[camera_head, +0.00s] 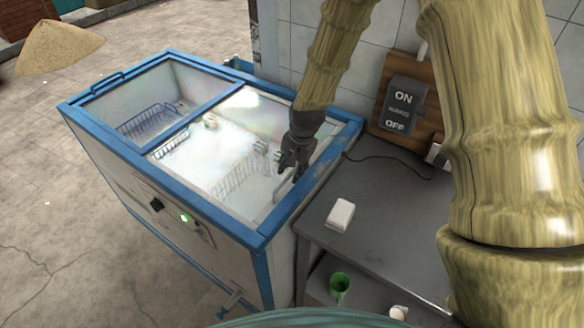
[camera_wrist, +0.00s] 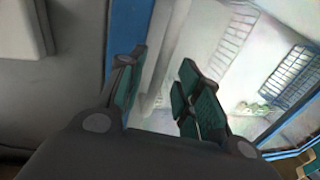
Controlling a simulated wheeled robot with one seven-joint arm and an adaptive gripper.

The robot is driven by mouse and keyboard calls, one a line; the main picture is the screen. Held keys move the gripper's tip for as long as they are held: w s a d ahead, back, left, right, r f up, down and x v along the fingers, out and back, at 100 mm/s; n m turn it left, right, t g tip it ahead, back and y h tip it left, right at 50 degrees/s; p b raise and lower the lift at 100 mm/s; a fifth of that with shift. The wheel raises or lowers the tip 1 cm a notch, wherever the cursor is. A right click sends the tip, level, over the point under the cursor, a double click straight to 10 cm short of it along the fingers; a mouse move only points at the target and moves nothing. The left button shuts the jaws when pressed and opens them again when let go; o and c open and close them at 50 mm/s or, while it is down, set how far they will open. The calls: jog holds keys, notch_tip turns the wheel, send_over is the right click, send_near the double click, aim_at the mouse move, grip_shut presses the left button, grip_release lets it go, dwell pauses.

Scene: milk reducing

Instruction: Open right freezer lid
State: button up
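The chest freezer (camera_head: 185,215) has a blue frame and two glass lids side by side. The right freezer lid (camera_head: 225,145) lies shut in the frame, with wire baskets visible through its glass. A pale upright bar, which looks like the lid's handle (camera_head: 283,189), stands near its right edge. My gripper (camera_head: 290,162) points down over that edge. In the wrist view my gripper (camera_wrist: 163,85) has its green-padded fingers apart. The pale bar (camera_wrist: 164,62) shows between them, nearer the left finger; I cannot tell whether it touches.
The left lid (camera_head: 150,95) is also shut. A grey table (camera_head: 385,220) adjoins the freezer on the right, with a white box (camera_head: 340,215) on top and a green cup (camera_head: 339,284) lower down. A tiled wall with an ON/OFF switch (camera_head: 402,104) stands behind.

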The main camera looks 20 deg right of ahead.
jog(key=shift+f, duration=0.3)
grip_shut()
jog(key=shift+w+a, duration=0.1)
